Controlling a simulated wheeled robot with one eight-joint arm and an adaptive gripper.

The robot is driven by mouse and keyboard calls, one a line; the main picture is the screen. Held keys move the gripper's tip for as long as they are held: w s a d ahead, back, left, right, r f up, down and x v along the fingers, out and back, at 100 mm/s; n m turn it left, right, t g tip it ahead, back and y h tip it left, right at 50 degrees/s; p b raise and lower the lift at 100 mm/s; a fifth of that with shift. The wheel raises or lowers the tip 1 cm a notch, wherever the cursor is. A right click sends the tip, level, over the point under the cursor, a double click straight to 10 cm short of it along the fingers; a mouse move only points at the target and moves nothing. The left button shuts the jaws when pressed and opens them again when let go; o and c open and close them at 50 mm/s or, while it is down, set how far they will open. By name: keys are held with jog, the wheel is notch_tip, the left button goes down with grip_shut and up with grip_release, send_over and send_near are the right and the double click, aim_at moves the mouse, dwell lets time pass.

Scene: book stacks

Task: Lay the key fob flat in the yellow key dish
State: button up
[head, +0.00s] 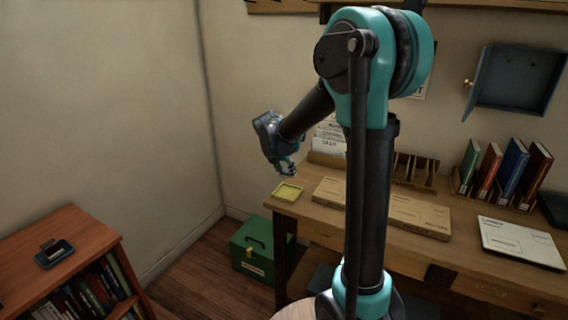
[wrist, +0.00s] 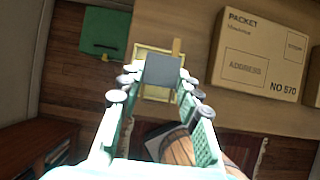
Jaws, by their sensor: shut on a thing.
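The key fob (wrist: 163,71) looks like a flat grey block with a tan strip at its far end. My gripper (wrist: 159,77) is shut on it, with a finger on each side. The yellow key dish (head: 287,191) sits at the left end of the wooden desk. In the wrist view the dish (wrist: 139,52) lies behind the fob, which hides its middle. In the head view my gripper (head: 286,169) is above the dish, apart from it, and the fob is too small to make out clearly.
A packet (head: 342,194) lies on the desk right of the dish, with another parcel (head: 419,216) beyond it. A letter holder (head: 326,159) stands behind. A green box (head: 254,250) is on the floor. A low bookcase (head: 75,226) holds a dark tray (head: 55,259).

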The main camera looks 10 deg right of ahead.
dwell(0.4)
jog(key=shift+f, duration=2.95)
jog(key=o, duration=1)
jog(key=v, duration=1.2)
